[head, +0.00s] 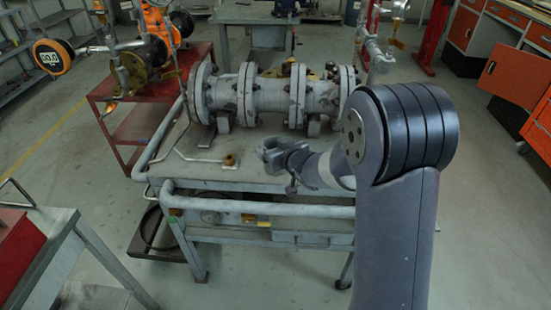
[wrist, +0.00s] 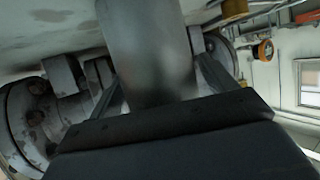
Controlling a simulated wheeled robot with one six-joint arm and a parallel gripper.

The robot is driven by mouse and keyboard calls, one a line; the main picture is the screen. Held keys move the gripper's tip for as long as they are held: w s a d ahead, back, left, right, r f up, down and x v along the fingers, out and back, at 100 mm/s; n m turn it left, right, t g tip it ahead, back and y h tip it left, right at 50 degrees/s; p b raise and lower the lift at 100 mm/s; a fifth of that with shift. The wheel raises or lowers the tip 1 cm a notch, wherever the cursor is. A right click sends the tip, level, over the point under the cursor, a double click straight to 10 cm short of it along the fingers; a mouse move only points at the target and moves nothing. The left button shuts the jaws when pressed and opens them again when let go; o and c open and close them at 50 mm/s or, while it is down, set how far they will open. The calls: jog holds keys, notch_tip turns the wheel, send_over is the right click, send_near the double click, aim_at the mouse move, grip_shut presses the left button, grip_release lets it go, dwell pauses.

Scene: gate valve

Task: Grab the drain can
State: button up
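A smooth grey cylinder (wrist: 145,45), which looks like the drain can, stands large in the middle of the wrist view. My gripper (wrist: 160,75) has one dark finger on each side of it. The fingertips are at or very near its sides, and whether they press on it is unclear. The near end of the cylinder is hidden behind the gripper body. In the head view my gripper (head: 275,152) is low over the front of the grey bench (head: 210,177).
A large flanged valve body (head: 270,95) lies along the back of the bench, just behind my gripper. A bent rod with a brass end (head: 230,160) lies left of it. The bench front is mostly clear.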

jog(key=c, duration=0.9)
jog(key=shift+r, duration=0.15)
